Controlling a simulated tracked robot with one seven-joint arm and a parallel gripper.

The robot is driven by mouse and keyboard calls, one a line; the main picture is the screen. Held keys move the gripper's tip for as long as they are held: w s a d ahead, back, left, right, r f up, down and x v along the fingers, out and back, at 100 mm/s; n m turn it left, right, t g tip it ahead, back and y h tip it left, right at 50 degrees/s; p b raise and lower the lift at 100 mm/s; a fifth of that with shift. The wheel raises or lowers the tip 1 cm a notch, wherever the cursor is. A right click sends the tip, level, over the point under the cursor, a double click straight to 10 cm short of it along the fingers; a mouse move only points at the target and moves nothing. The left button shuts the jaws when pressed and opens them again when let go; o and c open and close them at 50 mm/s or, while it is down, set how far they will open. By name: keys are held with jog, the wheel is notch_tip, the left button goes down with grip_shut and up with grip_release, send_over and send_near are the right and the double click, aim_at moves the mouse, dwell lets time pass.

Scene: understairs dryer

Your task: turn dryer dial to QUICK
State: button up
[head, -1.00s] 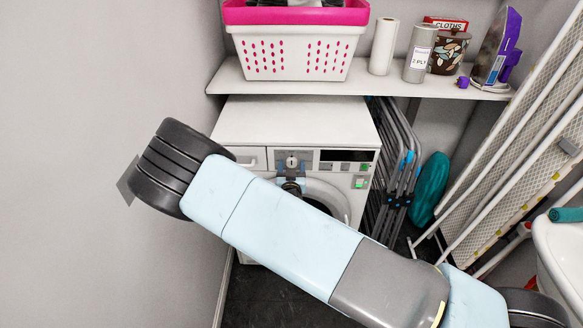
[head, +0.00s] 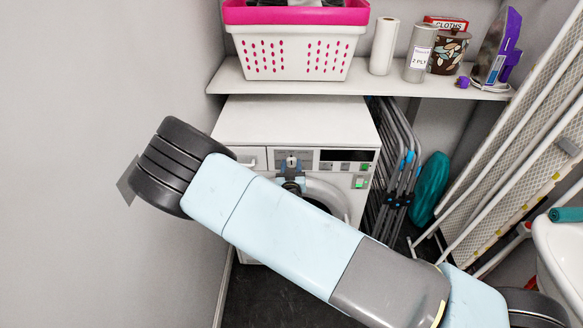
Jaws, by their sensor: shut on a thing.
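The white dryer (head: 300,120) stands under the shelf, with its control panel facing me. The dial (head: 292,161) is on the panel, left of the dark display. My gripper (head: 291,165) is at the dial, its fingers on either side, shut on it. The dial's pointer and the labels around it, including QUICK, are too small or covered to read. My arm crosses in front of the dryer and hides much of its door and lower front.
A shelf (head: 300,88) above the dryer holds a pink-and-white basket (head: 295,55), rolls, a tin and an iron. Folded racks (head: 395,170) and an ironing board (head: 520,150) stand at right. A plain wall is close at left.

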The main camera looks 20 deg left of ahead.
jog(key=n, duration=0.4)
jog(key=shift+a+n, duration=0.15)
jog(key=shift+n, duration=1.75)
jog(key=shift+s+a+f, duration=0.1)
jog(key=o, duration=1)
jog(key=v, duration=1.3)
jog(key=shift+s+f, duration=0.1)
jog(key=shift+s, duration=0.25)
jog(key=shift+w, duration=0.1)
